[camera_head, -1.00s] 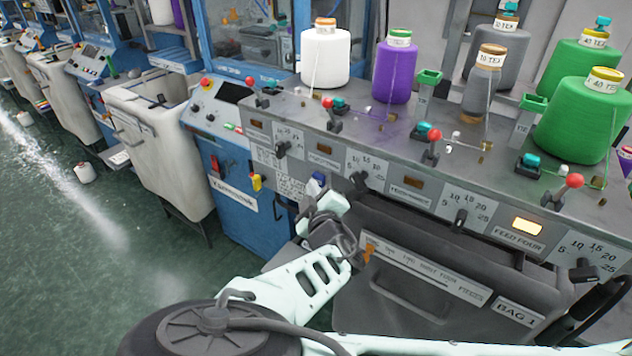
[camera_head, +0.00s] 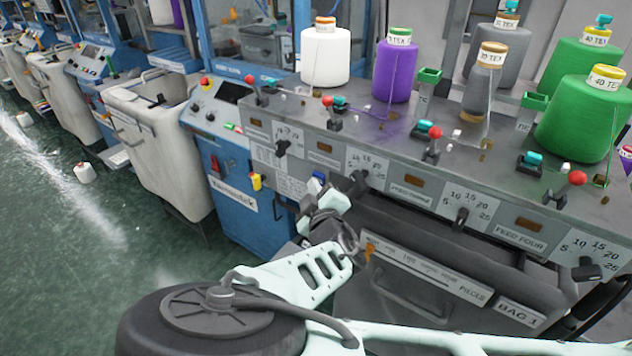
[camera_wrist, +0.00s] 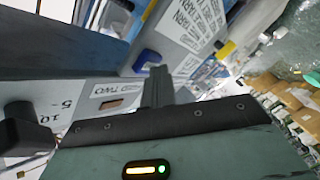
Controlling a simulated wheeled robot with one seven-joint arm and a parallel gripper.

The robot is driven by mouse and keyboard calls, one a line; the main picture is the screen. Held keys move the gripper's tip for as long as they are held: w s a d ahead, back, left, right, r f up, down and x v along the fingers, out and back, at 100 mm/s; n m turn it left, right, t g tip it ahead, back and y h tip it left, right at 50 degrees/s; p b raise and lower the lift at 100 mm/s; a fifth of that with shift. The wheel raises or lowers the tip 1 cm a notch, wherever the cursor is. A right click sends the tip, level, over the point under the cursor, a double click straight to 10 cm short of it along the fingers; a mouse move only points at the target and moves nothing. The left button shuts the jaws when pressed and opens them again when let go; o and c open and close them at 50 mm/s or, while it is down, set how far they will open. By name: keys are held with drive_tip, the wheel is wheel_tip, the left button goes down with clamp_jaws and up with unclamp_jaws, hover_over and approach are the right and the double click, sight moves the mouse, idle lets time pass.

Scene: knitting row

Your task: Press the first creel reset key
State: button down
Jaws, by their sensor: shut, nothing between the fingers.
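A blue key (camera_head: 318,178) sits on the front of the grey creel panel, right of a printed placard; it also shows in the wrist view (camera_wrist: 146,60). No label on it is readable, so I cannot tell whether it is the first creel reset key. My gripper (camera_wrist: 157,72) is shut and empty, its dark fingers pointing at the panel just below and right of the blue key in the wrist view. I cannot tell whether they touch anything. In the head view my pale wrist hides the fingertips, just below the blue key.
The creel shelf (camera_head: 300,104) holds white, purple, grey and green cones, with red-knobbed levers and turquoise parts before them. Dials and dark lamp windows line the front. A grey bag (camera_head: 410,300) hangs below. A blue cabinet (camera_head: 235,190) and white bin (camera_head: 150,130) stand left.

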drive_tip(key=s+a+b, duration=0.1)
drive_tip(key=s+a, duration=0.2)
drive_tip(key=s, duration=0.1)
drive_tip(key=shift+s+a, duration=0.4)
idle(0.8)
drive_tip(key=s+d+f+m+g+h+b, duration=0.25)
drive_tip(key=s+d+f+m+g, duration=0.35)
drive_tip(key=s+f+g, duration=0.3)
drive_tip(key=s+d+r+n+g, duration=0.1)
drive_tip(key=s+d+r+g, duration=0.3)
drive_tip(key=s+r, duration=0.5)
drive_tip(key=s+d+r+n+g+b, duration=0.1)
drive_tip(key=s+d+r+g, duration=0.3)
drive_tip(key=s+r, duration=0.5)
drive_tip(key=shift+s+d+y, duration=0.25)
drive_tip(key=shift+d+y, duration=0.05)
drive_tip(key=shift+y, duration=0.05)
